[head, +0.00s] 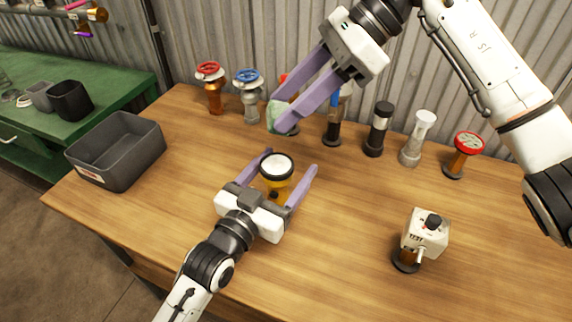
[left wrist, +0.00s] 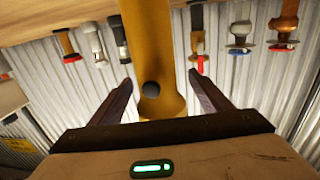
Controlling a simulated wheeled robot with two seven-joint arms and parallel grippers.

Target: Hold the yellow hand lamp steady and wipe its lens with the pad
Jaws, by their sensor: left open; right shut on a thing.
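The yellow hand lamp (head: 276,183) stands upright on the wooden table, its pale round lens facing up inside a black rim. My left gripper (head: 290,161) is open, with its purple fingers on either side of the lamp. In the left wrist view the lamp's yellow body (left wrist: 152,60) with a dark button rises between the spread fingers (left wrist: 160,78), and gaps show on both sides. My right gripper (head: 275,118) is shut on a pale green pad (head: 274,116), held above the table behind the lamp.
A row of valves and fittings, including a red-wheeled one (head: 210,90) and a blue-wheeled one (head: 249,97), stands along the corrugated wall. A grey bin (head: 117,152) is at the left. A white test unit (head: 426,235) stands at the right. Table around the lamp is clear.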

